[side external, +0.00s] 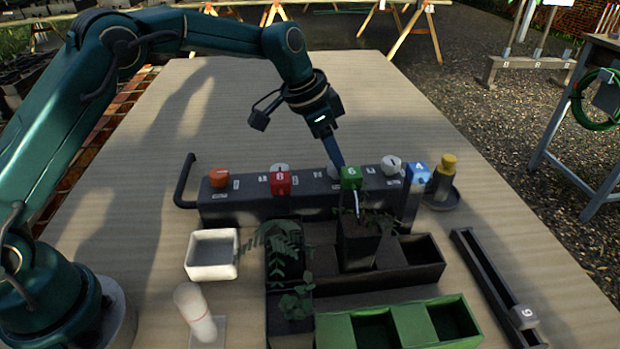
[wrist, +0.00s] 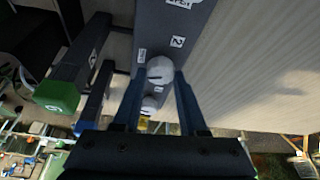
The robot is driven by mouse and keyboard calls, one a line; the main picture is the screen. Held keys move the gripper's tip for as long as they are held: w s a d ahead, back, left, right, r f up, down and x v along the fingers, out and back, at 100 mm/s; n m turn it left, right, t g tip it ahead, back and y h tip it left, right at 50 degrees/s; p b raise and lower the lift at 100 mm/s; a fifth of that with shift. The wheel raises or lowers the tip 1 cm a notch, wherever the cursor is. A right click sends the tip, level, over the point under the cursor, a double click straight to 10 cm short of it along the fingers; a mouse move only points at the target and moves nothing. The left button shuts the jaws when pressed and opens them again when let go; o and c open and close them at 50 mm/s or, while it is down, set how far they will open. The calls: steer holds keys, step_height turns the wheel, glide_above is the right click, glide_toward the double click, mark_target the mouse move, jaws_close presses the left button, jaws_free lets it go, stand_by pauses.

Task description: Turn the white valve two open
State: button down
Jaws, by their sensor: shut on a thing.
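The white valve two (wrist: 159,66) is a round white knob with a dark line on it, beside a label reading 2 on the dark grey manifold (wrist: 150,22). My gripper (wrist: 160,77) has its two fingers on either side of this knob, shut on it. In the side external view my gripper (side external: 338,164) reaches down to the manifold (side external: 240,206) just behind the green 6 block (side external: 351,178). There valve two is mostly hidden by the finger and the block. A second white knob (wrist: 150,103) lies beyond it in the wrist view.
Planters and a white tray (side external: 212,273) stand in front. The table behind is clear.

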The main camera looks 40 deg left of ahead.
steer(key=n+y, duration=0.1)
steer(key=n, duration=0.2)
steer(key=n+t+y, duration=0.1)
steer(key=n, duration=0.3)
steer(key=shift+d+y, duration=0.15)
steer(key=shift+y, duration=0.15)
steer(key=n+y, duration=0.1)
steer(key=n, duration=0.2)
steer(key=shift+n, duration=0.4)
steer(key=shift+r+n+g+y, duration=0.1)
steer(key=shift+n+g+y, duration=0.2)
steer(key=shift+n+y, duration=0.85)
steer(key=shift+n+h, duration=0.35)
steer(key=shift+n, duration=0.3)
steer(key=shift+c, duration=2.2)
jaws_free()
steer(key=shift+v, duration=2.55)
